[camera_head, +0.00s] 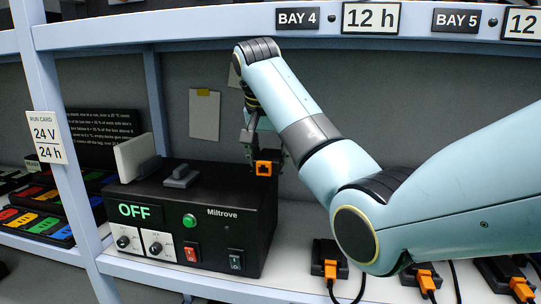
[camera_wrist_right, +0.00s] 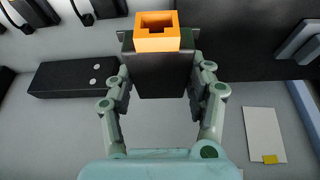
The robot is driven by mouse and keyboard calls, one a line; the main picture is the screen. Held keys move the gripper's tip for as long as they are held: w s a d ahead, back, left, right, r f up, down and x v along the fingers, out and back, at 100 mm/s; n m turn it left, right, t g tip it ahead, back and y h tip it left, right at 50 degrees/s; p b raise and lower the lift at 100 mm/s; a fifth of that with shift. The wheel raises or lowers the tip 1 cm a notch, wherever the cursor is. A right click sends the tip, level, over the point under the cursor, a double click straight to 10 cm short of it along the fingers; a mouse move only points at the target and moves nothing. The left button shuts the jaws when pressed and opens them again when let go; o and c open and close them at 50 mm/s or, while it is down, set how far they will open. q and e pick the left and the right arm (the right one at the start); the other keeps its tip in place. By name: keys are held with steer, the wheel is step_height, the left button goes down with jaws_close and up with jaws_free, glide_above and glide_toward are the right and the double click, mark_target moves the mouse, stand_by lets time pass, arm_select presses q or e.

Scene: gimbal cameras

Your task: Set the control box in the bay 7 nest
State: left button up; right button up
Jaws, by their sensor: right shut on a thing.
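My right gripper (camera_head: 264,150) is shut on a small black box with an orange square socket (camera_head: 263,168), which I take to be the control box. It is held beside the upper right of the Miltrove unit; whether they touch is unclear. In the right wrist view the control box (camera_wrist_right: 158,75) sits between both fingers of the gripper (camera_wrist_right: 160,88), its orange socket facing away from the palm. No bay 7 label shows; only the BAY 4 label (camera_head: 298,18) and BAY 5 label (camera_head: 456,20) are readable. My left gripper is not in view.
The black Miltrove unit (camera_head: 232,244) reads OFF and stands on the white shelf. Several black boxes with orange plugs and cables (camera_head: 329,268) line the shelf to the right. A blue upright (camera_head: 66,190) stands left. A long black block (camera_wrist_right: 72,80) shows in the wrist view.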

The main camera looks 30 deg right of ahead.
mark_target(262, 163)
steer(key=s+a, duration=0.1)
steer(key=s+a+r, duration=0.1)
steer(key=s+a, duration=0.1)
steer(key=s+a+r, duration=0.1)
steer(key=shift+s+a, duration=0.15)
steer(key=shift+a, duration=0.15)
steer(key=shift+s+a+f, duration=0.2)
steer(key=shift+s+f, duration=0.05)
steer(key=shift+f, duration=0.1)
steer(key=shift+s+a, duration=0.25)
steer(key=shift+s, duration=0.15)
steer(key=shift+w+d, duration=0.1)
